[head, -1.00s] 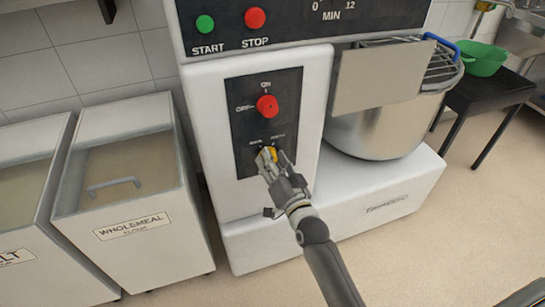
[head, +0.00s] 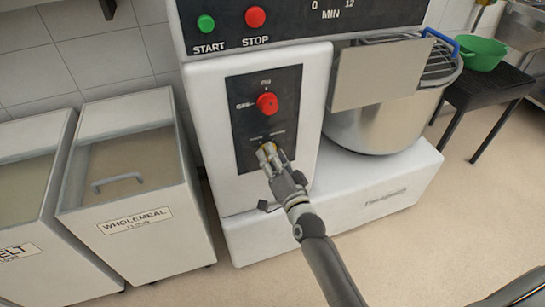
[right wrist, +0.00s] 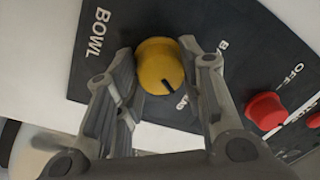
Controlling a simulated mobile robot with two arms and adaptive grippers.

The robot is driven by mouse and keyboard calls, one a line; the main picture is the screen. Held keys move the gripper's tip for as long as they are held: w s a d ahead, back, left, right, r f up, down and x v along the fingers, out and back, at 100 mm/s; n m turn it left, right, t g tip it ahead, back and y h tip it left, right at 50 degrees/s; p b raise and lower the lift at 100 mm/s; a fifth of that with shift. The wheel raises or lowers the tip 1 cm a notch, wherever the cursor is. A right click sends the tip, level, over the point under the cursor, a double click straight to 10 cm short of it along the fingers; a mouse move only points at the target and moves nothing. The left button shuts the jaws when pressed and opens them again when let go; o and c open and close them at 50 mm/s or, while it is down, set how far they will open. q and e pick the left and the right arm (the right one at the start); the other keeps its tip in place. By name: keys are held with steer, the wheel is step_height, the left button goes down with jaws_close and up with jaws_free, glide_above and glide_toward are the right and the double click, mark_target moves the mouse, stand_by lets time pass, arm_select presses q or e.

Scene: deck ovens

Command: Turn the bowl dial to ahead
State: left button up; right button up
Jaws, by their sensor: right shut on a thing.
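The bowl dial is a round yellow knob (right wrist: 158,68) with a dark pointer line, on a black panel beside the word BOWL. In the right wrist view its line points down and to the right, towards a partly hidden label ending in what looks like AD. A second label starting with B shows further up. My right gripper (right wrist: 163,60) is shut on the dial, one finger on each side. In the head view my right gripper (head: 268,152) covers most of the dial.
A red on/off dial (head: 267,103) sits just above on the same panel (head: 245,140). The green start (head: 206,23) and red stop (head: 255,17) buttons are higher up. The steel mixer bowl (head: 385,127) is to the right, the wholemeal bin (head: 130,190) to the left.

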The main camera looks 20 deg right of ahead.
steer(key=shift+r, duration=0.15)
steer(key=o, duration=0.9)
steer(key=shift+c, duration=0.2)
steer(key=shift+o, duration=0.7)
steer(key=shift+w, duration=0.1)
steer(key=shift+f, duration=0.2)
steer(key=s, duration=1.2)
steer(key=shift+d+f, duration=0.3)
steer(key=shift+d, duration=0.1)
steer(key=shift+f, duration=0.1)
